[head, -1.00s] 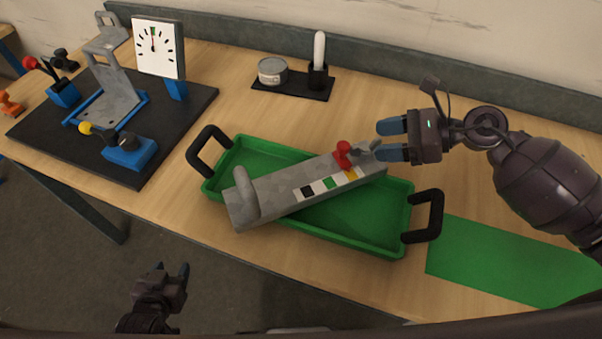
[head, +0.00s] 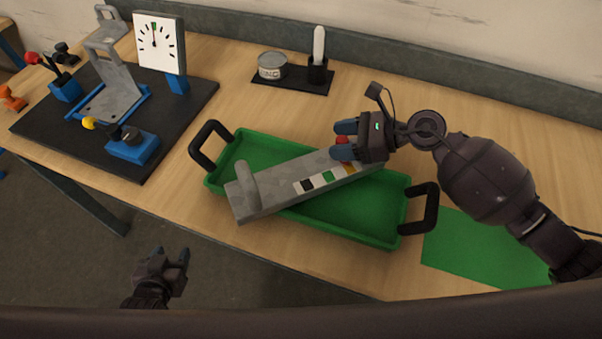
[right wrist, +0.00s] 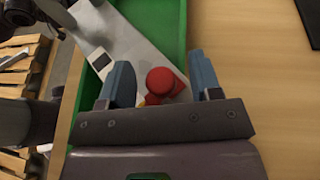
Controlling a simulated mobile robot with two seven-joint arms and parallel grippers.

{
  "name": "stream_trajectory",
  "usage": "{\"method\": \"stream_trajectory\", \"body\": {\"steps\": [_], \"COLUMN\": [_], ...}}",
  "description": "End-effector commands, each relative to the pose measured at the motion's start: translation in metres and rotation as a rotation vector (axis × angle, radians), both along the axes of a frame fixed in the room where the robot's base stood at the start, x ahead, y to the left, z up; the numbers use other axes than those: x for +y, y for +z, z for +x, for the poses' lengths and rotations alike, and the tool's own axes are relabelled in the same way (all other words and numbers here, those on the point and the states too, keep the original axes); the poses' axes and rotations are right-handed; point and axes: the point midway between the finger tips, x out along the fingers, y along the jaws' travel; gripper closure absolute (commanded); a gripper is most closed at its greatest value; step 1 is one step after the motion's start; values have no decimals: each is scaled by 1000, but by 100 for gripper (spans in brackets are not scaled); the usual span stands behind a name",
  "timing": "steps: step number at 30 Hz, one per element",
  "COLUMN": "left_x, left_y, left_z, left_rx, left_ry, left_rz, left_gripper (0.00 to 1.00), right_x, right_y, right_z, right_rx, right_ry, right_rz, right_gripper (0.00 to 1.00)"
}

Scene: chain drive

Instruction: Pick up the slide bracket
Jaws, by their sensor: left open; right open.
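The slide bracket, which I take to be the long grey bar (head: 262,196), lies diagonally in the green tray (head: 365,234). It has a grey upright post at its left end, a row of coloured squares and a red knob (head: 342,141) near its right end. My right gripper (head: 343,140) is open at that end. In the right wrist view, the red knob (right wrist: 163,82) shows between the two open blue fingers (right wrist: 160,72), with gaps on both sides. In the head view this gripper partly hides the knob and the bar's right end. My left gripper (head: 170,254) is open and empty, in front of the table.
A black board (head: 58,128) at left carries a grey and blue fixture, a dial (head: 160,42) and levers with red and yellow knobs. A tin (head: 271,66) and a white-topped holder (head: 318,70) stand at the back. A green mat (head: 465,252) lies right of the tray.

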Motion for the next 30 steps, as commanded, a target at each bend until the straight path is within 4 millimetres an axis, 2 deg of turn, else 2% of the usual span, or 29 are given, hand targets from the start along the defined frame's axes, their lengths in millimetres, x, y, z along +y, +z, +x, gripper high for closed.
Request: {"method": "stream_trajectory", "body": {"steps": [3,14,30], "left_x": [0,1,1], "left_y": [-1,-4,-4], "left_z": [0,-4,-5], "left_rx": [1,11,11], "left_ry": [0,2,3], "left_rz": [0,0,-1], "left_gripper": [48,48,48], "right_x": [0,-1,-1], "right_y": [0,0,0], "right_z": [0,0,0], "right_rx": [0,0,0], "right_ry": [0,0,-1], "right_rz": [0,0,0], "right_gripper": [43,98,100]}}
